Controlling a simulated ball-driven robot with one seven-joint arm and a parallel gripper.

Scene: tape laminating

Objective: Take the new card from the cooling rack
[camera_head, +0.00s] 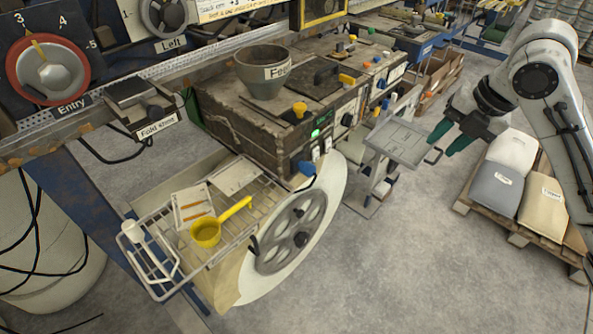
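The wire cooling rack (232,241) is at the lower left, in front of the brown machine. A pale card with orange-brown strips (190,209) lies on it, and a plainer pale card (236,176) lies toward its back. I cannot tell which is the new card. A yellow ladle (206,234) sits beside the striped card, its handle pointing right. My gripper (448,139) is at the right, far from the rack, beyond the machine's roll. Its two teal fingers look apart, with nothing seen between them.
A large roll with a grey spoked hub (291,234) stands just right of the rack. The machine (235,112) carries a grey feed pot (262,73). A small metal stand (398,141) is left of my gripper. Sacks (492,189) lie on a pallet at right. Floor between is clear.

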